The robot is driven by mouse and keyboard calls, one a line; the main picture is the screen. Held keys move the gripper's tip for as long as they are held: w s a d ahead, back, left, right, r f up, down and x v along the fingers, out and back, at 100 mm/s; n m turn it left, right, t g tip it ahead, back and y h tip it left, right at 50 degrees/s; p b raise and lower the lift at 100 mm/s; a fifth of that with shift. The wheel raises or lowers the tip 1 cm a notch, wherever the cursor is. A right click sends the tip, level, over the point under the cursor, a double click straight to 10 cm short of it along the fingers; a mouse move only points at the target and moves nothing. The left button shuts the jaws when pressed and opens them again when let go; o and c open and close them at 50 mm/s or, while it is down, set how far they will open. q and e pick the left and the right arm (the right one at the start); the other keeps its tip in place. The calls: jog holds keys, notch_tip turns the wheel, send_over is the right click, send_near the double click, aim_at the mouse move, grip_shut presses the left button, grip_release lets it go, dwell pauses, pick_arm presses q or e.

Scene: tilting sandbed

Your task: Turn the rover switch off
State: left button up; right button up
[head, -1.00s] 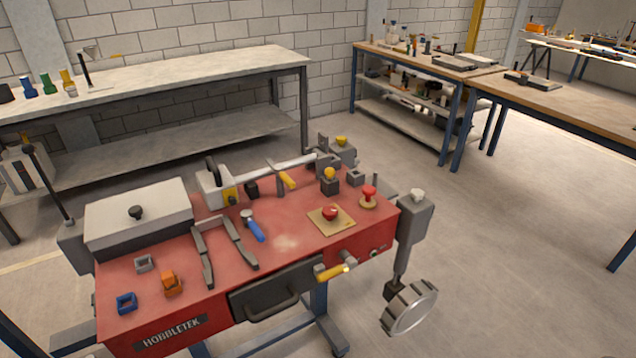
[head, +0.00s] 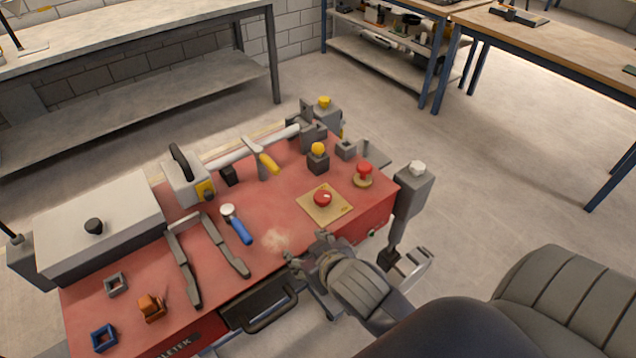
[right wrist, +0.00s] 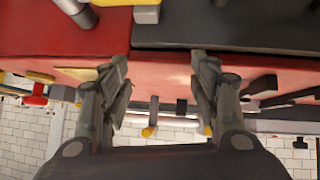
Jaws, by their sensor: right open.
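I cannot tell for sure which control is the rover switch. A round red knob (head: 322,198) sits on a square tan plate (head: 338,212) on the red bench top. A red mushroom-shaped button (head: 364,170) on a tan round base stands to its right. My right gripper (head: 307,249) is open and empty at the front edge of the bench, nearer than the tan plate and apart from both. In the right wrist view, its spread fingers (right wrist: 160,75) are in front of the bench's red edge, and a red button (right wrist: 36,96) shows at left. My left gripper is out of view.
A dark drawer handle (head: 270,315) projects at the front. Open floor lies to the right.

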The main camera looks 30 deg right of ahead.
jog(key=w+a+r+n+t+y, duration=0.1)
jog(key=w+a+r+t+y, duration=0.15)
jog(key=w+r+t, duration=0.5)
jog(key=w+a+r+n+t+y, duration=0.1)
jog(key=w+a+r+t, duration=0.3)
jog(key=r, duration=0.7)
jog(key=a+r+n+g+y, duration=0.7)
jog(key=a+r+n+y, duration=0.4)
jog(key=n+y, duration=0.35)
jog(key=n+g+h, duration=0.1)
jog(key=g+h, duration=1.3)
jog(key=h, duration=0.3)
send_over(323, 195)
notch_tip(323, 195, down, 17)
notch_tip(323, 195, down, 10)
jog(key=shift+f+p, duration=0.15)
jog(key=shift+p, duration=1)
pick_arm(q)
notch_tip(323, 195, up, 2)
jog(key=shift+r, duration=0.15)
